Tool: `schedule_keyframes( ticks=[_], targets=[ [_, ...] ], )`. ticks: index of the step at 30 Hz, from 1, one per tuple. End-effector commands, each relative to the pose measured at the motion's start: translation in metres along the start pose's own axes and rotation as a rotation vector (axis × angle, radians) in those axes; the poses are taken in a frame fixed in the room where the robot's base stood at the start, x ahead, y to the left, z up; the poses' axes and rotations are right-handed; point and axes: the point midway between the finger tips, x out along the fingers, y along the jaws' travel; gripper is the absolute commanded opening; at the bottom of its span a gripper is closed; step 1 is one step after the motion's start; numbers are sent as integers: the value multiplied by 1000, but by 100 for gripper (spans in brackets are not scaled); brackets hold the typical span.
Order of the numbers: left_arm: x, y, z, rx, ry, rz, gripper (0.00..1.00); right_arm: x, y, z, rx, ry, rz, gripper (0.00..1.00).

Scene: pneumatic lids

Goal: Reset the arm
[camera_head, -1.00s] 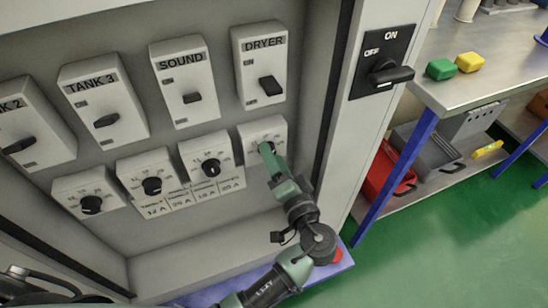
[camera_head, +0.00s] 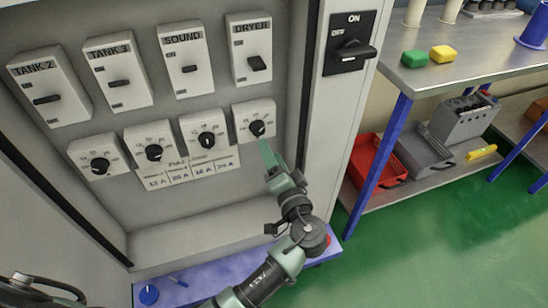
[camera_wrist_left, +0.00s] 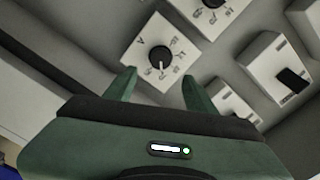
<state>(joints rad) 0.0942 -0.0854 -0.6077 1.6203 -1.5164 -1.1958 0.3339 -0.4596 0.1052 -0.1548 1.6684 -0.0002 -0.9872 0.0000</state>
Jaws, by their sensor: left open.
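My left gripper (camera_head: 266,150) is open and empty in the head view, just below the rightmost dial box (camera_head: 242,116) under the DRYER switch. In the left wrist view its two green fingers (camera_wrist_left: 157,88) stand apart, with the black dial knob (camera_wrist_left: 161,58) showing beyond and between them. The fingertips look clear of the knob, though the exact distance is hard to tell. My left arm (camera_head: 280,255) reaches up from the bottom of the head view. My right gripper is not in view.
The cabinet holds switch boxes TANK 2, TANK 3, SOUND and DRYER (camera_head: 250,30) above several dials. A rotary ON/OFF switch (camera_head: 350,50) sits on the frame at right. A workbench (camera_head: 465,60) bears green and yellow blocks; a red crate (camera_head: 370,165) is below it.

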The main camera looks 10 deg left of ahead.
Motion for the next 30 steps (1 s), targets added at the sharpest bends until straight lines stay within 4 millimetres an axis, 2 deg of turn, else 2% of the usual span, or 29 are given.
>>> schedule_keyframes(
  ticks=[11,14,16,17,20,23,27,30],
  targets=[
    [0,0,0,0,0,1,55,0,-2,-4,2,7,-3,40],
    [0,8,10,5,-17,28,55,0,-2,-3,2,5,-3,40],
    [0,24,28,11,-50,84,55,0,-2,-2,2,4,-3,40],
    [0,33,39,15,-70,119,55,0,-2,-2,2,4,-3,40],
    [-7,73,91,23,-164,272,55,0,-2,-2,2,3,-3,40],
    [-26,116,153,15,-277,455,55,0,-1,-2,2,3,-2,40],
    [-70,164,235,-31,-434,699,55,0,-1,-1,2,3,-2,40],
    [-104,186,280,-83,-531,841,55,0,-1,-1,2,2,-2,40]
  ],
)
